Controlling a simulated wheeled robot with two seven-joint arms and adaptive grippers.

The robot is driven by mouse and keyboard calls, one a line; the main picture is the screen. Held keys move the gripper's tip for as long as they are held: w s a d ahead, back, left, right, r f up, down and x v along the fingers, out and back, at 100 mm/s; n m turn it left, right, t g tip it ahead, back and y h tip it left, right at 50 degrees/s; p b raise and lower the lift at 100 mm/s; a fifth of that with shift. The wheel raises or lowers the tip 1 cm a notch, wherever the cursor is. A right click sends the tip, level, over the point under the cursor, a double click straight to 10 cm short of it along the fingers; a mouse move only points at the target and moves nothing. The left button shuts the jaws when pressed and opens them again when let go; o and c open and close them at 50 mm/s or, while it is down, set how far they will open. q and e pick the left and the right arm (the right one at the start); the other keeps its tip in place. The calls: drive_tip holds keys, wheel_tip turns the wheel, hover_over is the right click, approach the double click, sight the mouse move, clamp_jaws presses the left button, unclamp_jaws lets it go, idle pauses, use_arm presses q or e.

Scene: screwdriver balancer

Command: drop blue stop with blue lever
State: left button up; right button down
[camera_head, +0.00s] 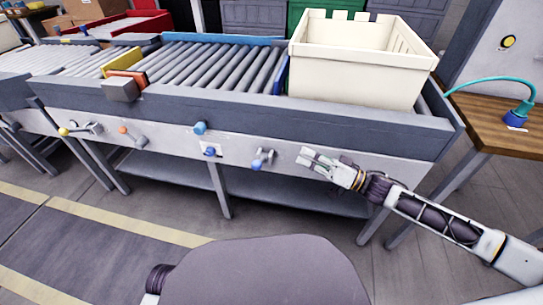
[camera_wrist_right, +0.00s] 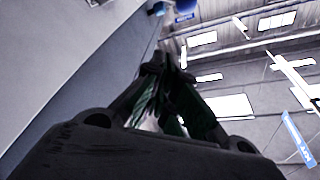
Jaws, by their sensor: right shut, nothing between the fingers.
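The blue lever (camera_head: 262,159) is on the grey front side of the conveyor, left of my right gripper. The blue stop (camera_head: 282,77) shows as a blue plate standing above the rollers, at the left side of the cream crate (camera_head: 350,82); whether they touch is unclear. My right gripper (camera_head: 306,157) is shut and empty in front of the conveyor side, a short way right of the blue lever and apart from it. Its fingers also show in the right wrist view (camera_wrist_right: 166,68), with no lever between them. My left gripper is not in view.
A yellow-knobbed lever (camera_head: 64,131) and an orange-knobbed lever (camera_head: 123,130) sit farther left on the conveyor side. Two other blue fittings (camera_head: 200,128) (camera_head: 210,151) are left of the blue lever. A wooden table (camera_head: 500,125) stands at right. The floor in front is clear.

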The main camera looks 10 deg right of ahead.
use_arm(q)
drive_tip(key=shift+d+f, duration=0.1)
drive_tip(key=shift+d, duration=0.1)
use_arm(e)
drive_tip(key=shift+s+d+r+g+y, duration=0.3)
drive_tip(key=shift+s+d+r+g, duration=0.05)
drive_tip(key=shift+d+g, duration=0.1)
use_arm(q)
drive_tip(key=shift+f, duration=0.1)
use_arm(e)
drive_tip(key=shift+w+a, duration=0.1)
drive_tip(key=shift+a, duration=0.05)
use_arm(q)
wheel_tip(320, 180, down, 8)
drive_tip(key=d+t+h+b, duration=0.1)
drive_tip(key=b, duration=0.4)
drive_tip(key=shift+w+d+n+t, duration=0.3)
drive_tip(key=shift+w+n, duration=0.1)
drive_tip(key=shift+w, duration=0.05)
use_arm(e)
drive_tip(key=w+a, duration=0.2)
drive_tip(key=a, duration=0.9)
drive_tip(key=shift+w+f, duration=0.35)
drive_tip(key=shift+f, duration=0.1)
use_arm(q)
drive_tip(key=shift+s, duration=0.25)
use_arm(e)
drive_tip(key=shift+s+f+n, duration=0.15)
drive_tip(key=shift+n, duration=0.25)
